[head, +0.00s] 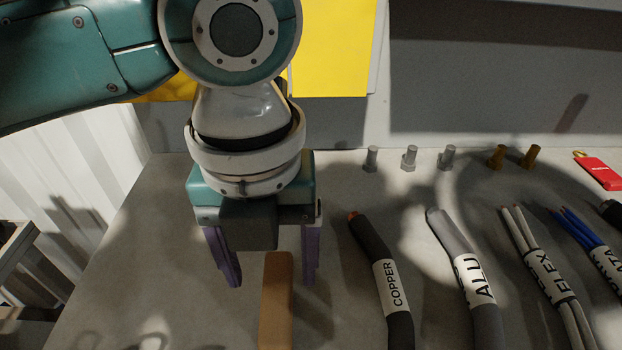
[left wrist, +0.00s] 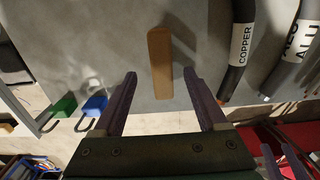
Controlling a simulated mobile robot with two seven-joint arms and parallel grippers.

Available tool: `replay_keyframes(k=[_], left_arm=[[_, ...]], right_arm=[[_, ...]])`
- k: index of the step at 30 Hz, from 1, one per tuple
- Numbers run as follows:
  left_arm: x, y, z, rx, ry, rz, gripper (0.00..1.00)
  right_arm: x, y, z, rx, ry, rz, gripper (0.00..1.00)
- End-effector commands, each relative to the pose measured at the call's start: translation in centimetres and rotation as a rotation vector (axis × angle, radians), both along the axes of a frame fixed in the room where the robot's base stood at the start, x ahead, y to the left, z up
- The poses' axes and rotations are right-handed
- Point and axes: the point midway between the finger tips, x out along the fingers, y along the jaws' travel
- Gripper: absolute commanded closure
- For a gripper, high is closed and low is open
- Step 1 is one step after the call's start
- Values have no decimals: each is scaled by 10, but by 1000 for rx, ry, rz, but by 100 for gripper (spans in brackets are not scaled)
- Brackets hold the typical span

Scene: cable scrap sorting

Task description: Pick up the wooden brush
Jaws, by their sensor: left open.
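The wooden brush (head: 277,300) shows as a long brown wooden block lying on the grey table, running away from me. It also shows in the left wrist view (left wrist: 160,62), ahead of and between the fingers. My left gripper (head: 270,275) is open, pointing down, with its purple fingers on either side of the brush's line. In the left wrist view my left gripper (left wrist: 160,85) holds nothing, and the brush appears clear of both fingers. The gap in height between fingers and brush is hard to tell.
A dark cable labelled COPPER (head: 385,275) lies close right of the brush. A grey ALU cable (head: 465,260), a FLEX cable (head: 540,265) and a blue cable (head: 585,235) lie further right. Several bolts (head: 409,158) stand at the back. Green (left wrist: 65,103) and blue (left wrist: 95,105) items show at left.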

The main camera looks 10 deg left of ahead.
Motion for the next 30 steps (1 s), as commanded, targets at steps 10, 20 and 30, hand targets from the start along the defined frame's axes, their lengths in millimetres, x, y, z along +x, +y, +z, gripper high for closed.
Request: replay_keyframes(k=[10,20,30], left_arm=[[-3,-4,-44,0,3,1,25],[-2,-4,-63,1,-2,-1,25],[-2,-4,-63,1,-2,0,53]], right_arm=[[0,-1,-9,-5,-1,4,50],[0,0,-12,1,-1,0,50],[0,2,-12,5,0,0,50]])
